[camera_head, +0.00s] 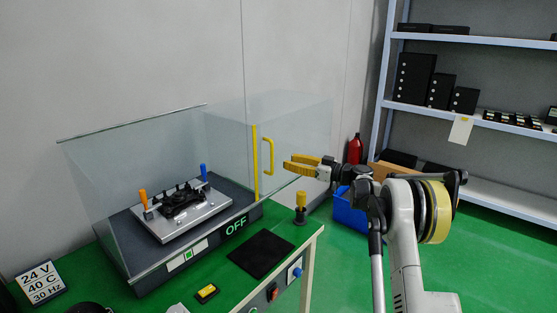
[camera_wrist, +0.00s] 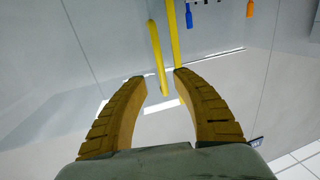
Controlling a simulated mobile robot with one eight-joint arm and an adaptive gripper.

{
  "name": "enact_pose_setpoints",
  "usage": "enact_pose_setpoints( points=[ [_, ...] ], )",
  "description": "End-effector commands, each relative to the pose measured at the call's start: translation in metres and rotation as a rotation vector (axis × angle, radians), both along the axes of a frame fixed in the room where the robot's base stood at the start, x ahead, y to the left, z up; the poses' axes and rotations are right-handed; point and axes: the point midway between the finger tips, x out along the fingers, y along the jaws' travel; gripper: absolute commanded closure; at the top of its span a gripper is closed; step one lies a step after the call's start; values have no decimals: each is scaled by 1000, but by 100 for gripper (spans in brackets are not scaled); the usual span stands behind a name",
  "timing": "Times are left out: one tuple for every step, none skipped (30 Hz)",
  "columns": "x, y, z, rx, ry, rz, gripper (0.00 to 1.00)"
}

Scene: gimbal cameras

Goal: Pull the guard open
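The guard is made of clear panels (camera_head: 225,140) around a machine on the table. A yellow upright strip (camera_head: 255,163) runs along one panel edge, and a yellow handle (camera_head: 268,157) stands just right of it. In the wrist view the handle (camera_wrist: 154,45) reaches down between the fingertips, with the strip (camera_wrist: 171,30) to its right. My gripper (camera_head: 287,163) is just right of the handle in the head view. In the wrist view my gripper (camera_wrist: 160,77) is open, its two yellow fingers apart. I cannot tell whether they touch the handle.
Inside the guard is a metal plate (camera_head: 185,212) with an orange and a blue knob. An OFF sign (camera_head: 235,226), a black mat (camera_head: 261,253) and a yellow-topped post (camera_head: 300,204) are near the table's right side. A blue bin (camera_head: 349,212) and shelves (camera_head: 470,118) stand beyond.

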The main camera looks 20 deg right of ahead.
Motion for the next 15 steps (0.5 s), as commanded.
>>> enact_pose_setpoints(
  points=[
    [-7, -8, 0, 0, 0, -2, 66],
    [-11, -12, 0, 0, 0, -2, 66],
    [-15, -16, 0, 0, 0, -2, 66],
    [-18, -19, 0, 0, 0, -2, 66],
    [-20, -21, 0, 0, 0, -1, 66],
    [-23, -23, 0, 0, 0, -1, 66],
    [-24, -25, 0, 0, 0, -1, 66],
    [-26, -26, 0, 0, 0, 0, 66],
    [-27, -27, 0, 0, 0, 0, 66],
    [-27, -27, 0, 0, 0, 0, 66],
    [-27, -28, 0, 0, 0, 0, 66],
    [-28, -28, 0, 0, 0, 0, 66],
    [-28, -28, 0, 0, 0, 0, 66],
    [-28, -28, 0, 0, 0, 0, 66],
    [-28, -28, 0, 0, 0, 0, 66]
  ],
)
